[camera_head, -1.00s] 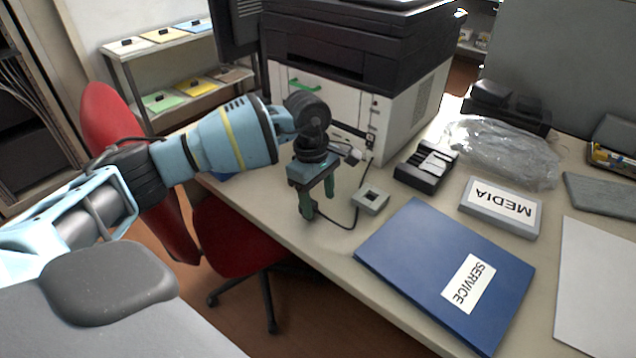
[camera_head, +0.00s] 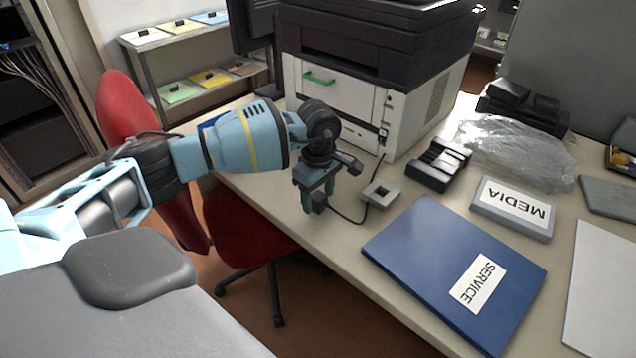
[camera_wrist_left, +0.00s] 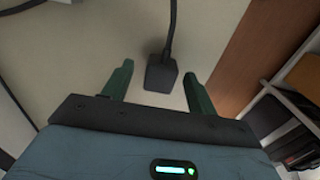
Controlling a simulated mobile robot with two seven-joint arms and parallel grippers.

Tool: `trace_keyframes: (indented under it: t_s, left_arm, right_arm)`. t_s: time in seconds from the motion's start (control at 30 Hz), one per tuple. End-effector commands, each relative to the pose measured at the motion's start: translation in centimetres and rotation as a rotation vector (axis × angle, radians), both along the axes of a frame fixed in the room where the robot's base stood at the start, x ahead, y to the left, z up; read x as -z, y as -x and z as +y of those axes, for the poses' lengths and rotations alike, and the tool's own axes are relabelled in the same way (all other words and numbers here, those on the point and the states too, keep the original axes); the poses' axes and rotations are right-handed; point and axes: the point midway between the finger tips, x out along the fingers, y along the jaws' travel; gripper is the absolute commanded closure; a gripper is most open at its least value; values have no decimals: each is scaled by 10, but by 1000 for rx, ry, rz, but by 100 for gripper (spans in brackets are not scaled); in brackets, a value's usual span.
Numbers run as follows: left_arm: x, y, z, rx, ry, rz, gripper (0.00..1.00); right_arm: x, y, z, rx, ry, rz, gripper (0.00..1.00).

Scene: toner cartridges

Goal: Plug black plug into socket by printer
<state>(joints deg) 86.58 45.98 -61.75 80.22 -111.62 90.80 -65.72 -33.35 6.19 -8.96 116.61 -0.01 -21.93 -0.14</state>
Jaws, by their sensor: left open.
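The black plug (camera_head: 319,203) is a small dark block near the table's front edge, at the end of a black cable. In the left wrist view the plug (camera_wrist_left: 161,77) sits between the two green fingers of my left gripper (camera_wrist_left: 158,68), with gaps on both sides. My left gripper (camera_head: 317,197) is open, pointing down over the plug in the head view. The socket (camera_head: 381,194) is a light grey square block with a dark recess, on the table to the right of the gripper. The printer (camera_head: 352,105) stands behind it. My right gripper is not in view.
A blue SERVICE binder (camera_head: 430,255) lies right of the socket. A black charger-like tray (camera_head: 439,165), a MEDIA box (camera_head: 514,207) and a clear plastic bag (camera_head: 520,150) lie further right. The cable curves between the plug and the printer. A red chair (camera_head: 240,225) stands below the table edge.

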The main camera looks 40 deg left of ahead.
Motion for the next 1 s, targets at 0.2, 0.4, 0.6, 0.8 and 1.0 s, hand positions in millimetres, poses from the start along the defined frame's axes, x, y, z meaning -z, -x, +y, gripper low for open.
trace_keyframes:
  t_s: [0.2, 0.4, 0.6, 0.8, 1.0]
  left_arm:
    - [10, 0, 0, 0, 1, 0, 42]
    - [10, 0, 0, 0, 0, 0, 42]
    - [10, 0, 0, 0, 1, 0, 65]
    - [9, 0, 0, 0, 1, 0, 69]
    - [9, 0, 0, 0, 1, -1, 88]
  right_arm:
    - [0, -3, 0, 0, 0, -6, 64]
    - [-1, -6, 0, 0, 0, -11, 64]
    - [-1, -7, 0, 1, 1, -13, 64]
    - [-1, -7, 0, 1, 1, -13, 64]
    - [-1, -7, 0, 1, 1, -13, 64]
